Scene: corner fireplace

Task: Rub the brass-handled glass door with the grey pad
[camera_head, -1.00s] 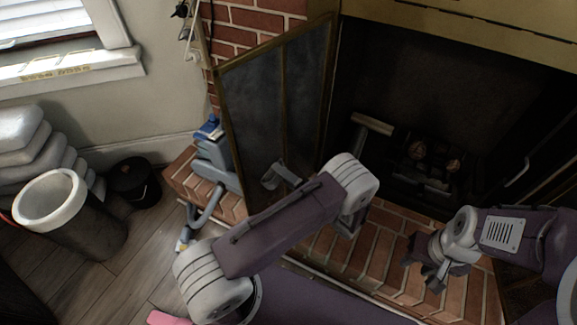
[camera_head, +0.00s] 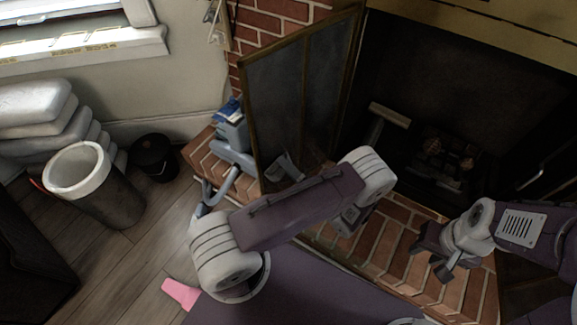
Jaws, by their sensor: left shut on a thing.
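The glass door (camera_head: 275,105) with a dark brass frame stands swung open at the left of the firebox, its pane dark and hazy. My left arm crosses in front of its lower part. My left gripper (camera_head: 287,168) shows only in part above the arm link, close against the lower pane. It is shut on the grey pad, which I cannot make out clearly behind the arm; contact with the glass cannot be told. The door's handle is not clearly visible. My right gripper (camera_head: 435,252) is open and empty over the brick hearth, at the right.
A blue-grey appliance (camera_head: 232,135) stands on the brick hearth (camera_head: 378,245) left of the door. A bin with a white rim (camera_head: 76,170), a black bucket (camera_head: 154,157) and stacked cushions (camera_head: 45,120) are at the left. Logs (camera_head: 435,150) lie in the firebox. A pink object (camera_head: 180,293) is near the bottom.

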